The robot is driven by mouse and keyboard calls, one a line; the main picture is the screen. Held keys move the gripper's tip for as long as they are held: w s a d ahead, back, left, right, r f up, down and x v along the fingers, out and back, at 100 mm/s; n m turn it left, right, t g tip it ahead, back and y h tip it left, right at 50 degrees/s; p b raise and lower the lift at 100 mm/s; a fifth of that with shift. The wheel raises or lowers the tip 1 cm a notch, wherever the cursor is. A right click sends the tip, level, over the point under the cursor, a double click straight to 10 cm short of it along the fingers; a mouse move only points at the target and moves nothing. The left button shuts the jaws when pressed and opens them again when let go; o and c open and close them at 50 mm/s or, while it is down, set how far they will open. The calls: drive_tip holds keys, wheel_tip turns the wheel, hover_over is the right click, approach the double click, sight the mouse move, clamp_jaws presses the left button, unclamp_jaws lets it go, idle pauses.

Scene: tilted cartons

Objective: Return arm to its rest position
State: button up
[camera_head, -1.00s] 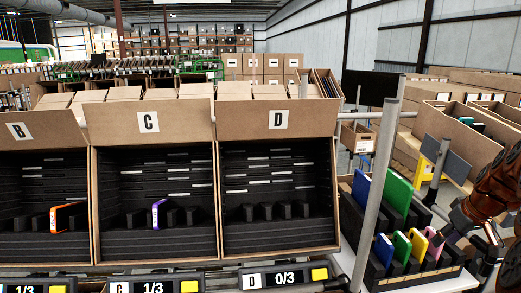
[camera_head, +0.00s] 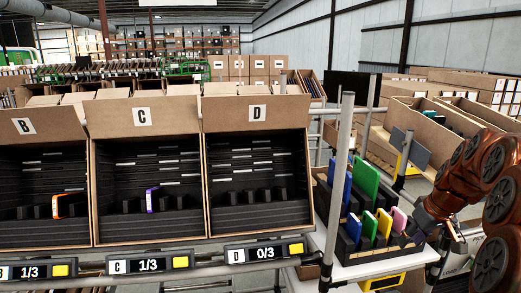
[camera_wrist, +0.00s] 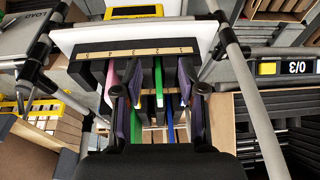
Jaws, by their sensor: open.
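My gripper (camera_wrist: 160,98) is open, its two dark fingers spread on either side of the view over the device rack. In the head view my orange-brown arm comes in from the right, and its end hangs by the right side of the rack. The black rack (camera_head: 347,245) stands on a white shelf and holds upright blue, green, yellow and pink devices. The pink device (camera_head: 398,221) is nearest the arm. In the wrist view, pink, green and blue devices show between and below the fingers. Whether the fingers touch any device is unclear.
Tilted cartons B (camera_head: 22,127), C (camera_head: 142,115) and D (camera_head: 257,113) stand at left. B and C each show one device; D shows none. A grey post (camera_head: 336,190) rises between carton D and the rack. Open cartons (camera_head: 430,118) stand behind the arm.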

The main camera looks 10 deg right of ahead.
drive_tip(key=s+a+f+g+y, duration=0.1)
drive_tip(key=s+a, duration=0.2)
drive_tip(key=a, duration=0.7)
drive_tip(key=s+a+g, duration=0.2)
drive_tip(key=s+a, duration=0.2)
drive_tip(key=a, duration=0.7)
drive_tip(key=s+a+f+g, duration=0.1)
drive_tip(key=s+a+f, duration=0.1)
drive_tip(key=s+a, duration=0.3)
drive_tip(key=s+a+f+g+h, duration=0.1)
drive_tip(key=s+a+f, duration=0.2)
drive_tip(key=s, duration=1.1)
drive_tip(key=a, duration=0.2)
drive_tip(key=shift+a+g, duration=0.3)
drive_tip(key=shift+s+f, duration=0.2)
drive_tip(key=shift+s, duration=0.3)
drive_tip(key=shift+c, duration=0.9)
drive_tip(key=shift+d, duration=0.15)
